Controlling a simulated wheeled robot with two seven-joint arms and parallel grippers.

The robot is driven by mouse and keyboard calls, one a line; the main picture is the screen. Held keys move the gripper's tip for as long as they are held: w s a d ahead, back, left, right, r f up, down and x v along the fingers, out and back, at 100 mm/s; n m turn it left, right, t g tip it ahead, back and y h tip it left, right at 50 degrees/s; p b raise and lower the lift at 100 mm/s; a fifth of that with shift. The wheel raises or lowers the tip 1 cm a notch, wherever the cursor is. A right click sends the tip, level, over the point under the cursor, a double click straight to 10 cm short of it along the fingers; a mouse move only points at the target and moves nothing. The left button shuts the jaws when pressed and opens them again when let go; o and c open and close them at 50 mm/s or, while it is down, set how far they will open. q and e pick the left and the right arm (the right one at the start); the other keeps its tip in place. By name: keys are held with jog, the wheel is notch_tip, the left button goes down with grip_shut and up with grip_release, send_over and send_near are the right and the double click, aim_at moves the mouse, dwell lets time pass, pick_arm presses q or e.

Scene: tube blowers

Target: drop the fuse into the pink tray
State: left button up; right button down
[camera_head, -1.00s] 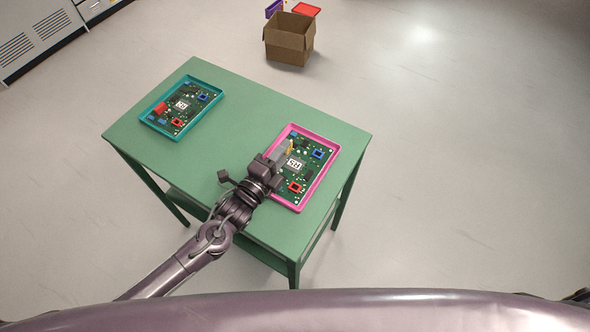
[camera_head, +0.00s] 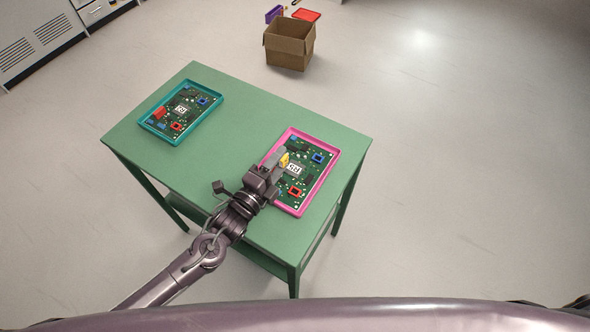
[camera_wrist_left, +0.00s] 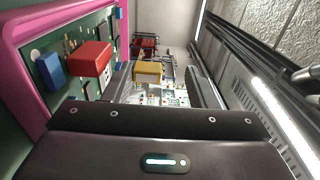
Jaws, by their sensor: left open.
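The pink tray (camera_head: 326,180) lies on the right part of the green table and holds a green circuit board (camera_head: 308,178). A small yellow block (camera_head: 284,160), probably the fuse, shows at my left fingertips over the tray's left part. My left gripper (camera_head: 277,164) is open over the tray's left side. I cannot tell whether the block touches the board or a finger. My right gripper is not in view.
A teal tray (camera_head: 212,112) with a similar board and a red part (camera_head: 159,112) is at the table's (camera_head: 235,125) far left. Bare table lies between the trays. On the floor behind stand a cardboard box (camera_head: 289,47), a purple bin (camera_head: 274,14) and a red tray (camera_head: 306,15).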

pick_arm(q)
jog(key=b+v, duration=0.1)
jog(key=v, duration=0.5)
jog(key=shift+s+a, duration=0.1)
dwell(0.3)
